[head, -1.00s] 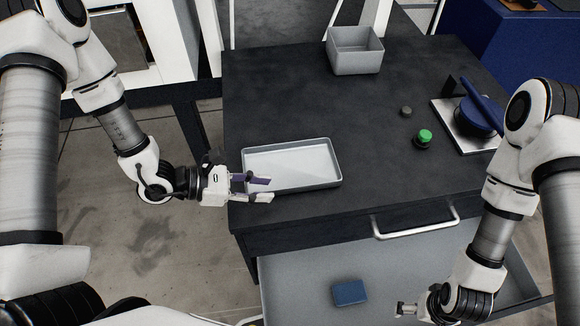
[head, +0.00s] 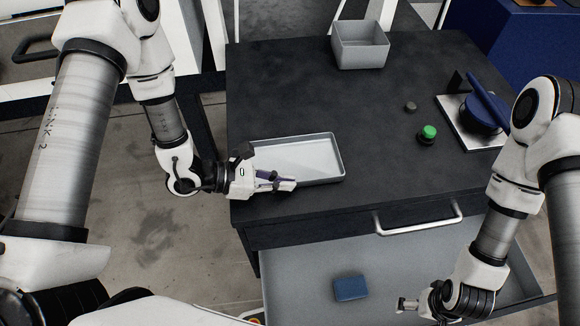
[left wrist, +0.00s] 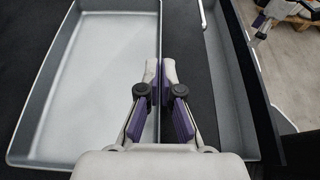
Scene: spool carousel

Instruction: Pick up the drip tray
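The drip tray (head: 312,153) is a shallow, light grey rectangular tray lying on the dark tabletop near its front left edge. It also shows large in the left wrist view (left wrist: 95,85). My left gripper (head: 290,184) is at the tray's near long side. In the left wrist view its purple-padded fingers (left wrist: 161,72) are close together with the tray's side wall between them, one finger inside and one outside. The fingers hide part of that wall. My right gripper (head: 408,304) is low at the right over the open drawer, apart from the tray; its fingers are too small to judge.
The dark table (head: 300,95) holds a grey bin (head: 360,57) at the back, a green button (head: 428,133), a small dark knob (head: 410,107) and a blue-handled device (head: 482,113) at right. The open drawer (head: 300,275) below holds a blue block (head: 350,289). The table's middle is clear.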

